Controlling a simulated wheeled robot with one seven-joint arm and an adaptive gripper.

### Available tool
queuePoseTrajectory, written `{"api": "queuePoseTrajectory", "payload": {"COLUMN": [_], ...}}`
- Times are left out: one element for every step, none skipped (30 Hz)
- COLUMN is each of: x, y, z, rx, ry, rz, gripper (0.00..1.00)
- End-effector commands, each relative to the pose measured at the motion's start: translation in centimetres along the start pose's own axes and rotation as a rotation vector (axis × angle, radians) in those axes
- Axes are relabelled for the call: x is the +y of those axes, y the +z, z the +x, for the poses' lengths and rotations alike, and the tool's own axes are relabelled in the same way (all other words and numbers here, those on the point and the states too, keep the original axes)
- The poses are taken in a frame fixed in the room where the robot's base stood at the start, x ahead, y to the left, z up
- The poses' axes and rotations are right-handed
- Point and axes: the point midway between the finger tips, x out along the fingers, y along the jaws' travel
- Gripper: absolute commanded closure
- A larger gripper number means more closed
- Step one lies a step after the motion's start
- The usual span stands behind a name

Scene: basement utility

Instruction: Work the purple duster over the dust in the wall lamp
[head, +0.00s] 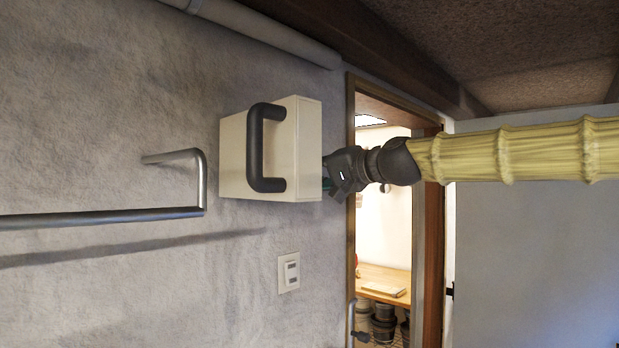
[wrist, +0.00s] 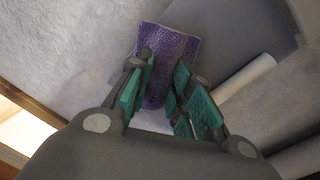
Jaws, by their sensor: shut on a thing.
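In the wrist view my gripper (wrist: 164,78) is shut on the purple duster (wrist: 181,45), a fuzzy purple piece that sticks out past the teal finger pads. In the head view my gripper (head: 328,183) is at the right side of a cream box (head: 308,140) on the wall, its fingers mostly hidden behind the box. The duster is hidden in the head view. The box has a dark handle on its front and seems to be the wall lamp, though I see no light. I cannot tell whether the duster touches it. No dust is distinguishable.
A metal rail (head: 110,217) runs along the wall at the left, below the box. A switch plate (head: 288,272) is lower on the wall. A pipe (head: 260,27) runs above. An open doorway (head: 385,230) with shelves lies behind my arm.

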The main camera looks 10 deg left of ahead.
Motion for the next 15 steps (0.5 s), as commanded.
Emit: {"api": "queuePoseTrajectory", "payload": {"x": [-0.03,-0.04,-0.04,-0.04,-0.04,-0.05,-0.04,-0.05,-0.05,-0.04,-0.04,-0.02,0.0,0.03,0.08], "y": [0.01,0.01,0.01,0.02,0.02,0.03,0.03,0.03,0.04,0.03,0.02,-0.03,-0.08,-0.16,-0.3], "z": [0.03,0.03,0.03,0.04,0.04,0.05,0.05,0.05,0.05,0.05,0.05,0.06,0.06,0.06,0.06], "rx": [0.0,0.0,0.0,0.0,0.0,0.0,-0.001,-0.001,-0.001,-0.001,0.0,0.0,0.0,0.0,0.0], "ry": [0.0,0.0,0.0,0.0,0.0,0.0,0.0,0.0,0.0,0.0,0.0,0.0,0.0,0.0,0.0], "rz": [0.0,0.0,0.0,0.0,0.0,0.0,0.0,0.0,-0.001,0.0,0.0,0.0,0.0,0.0,0.0], "gripper": [0.98,0.98,0.98,0.98,0.98,0.98,0.98,0.98,0.98,0.98,0.98,0.98,0.98,0.98,0.98]}}
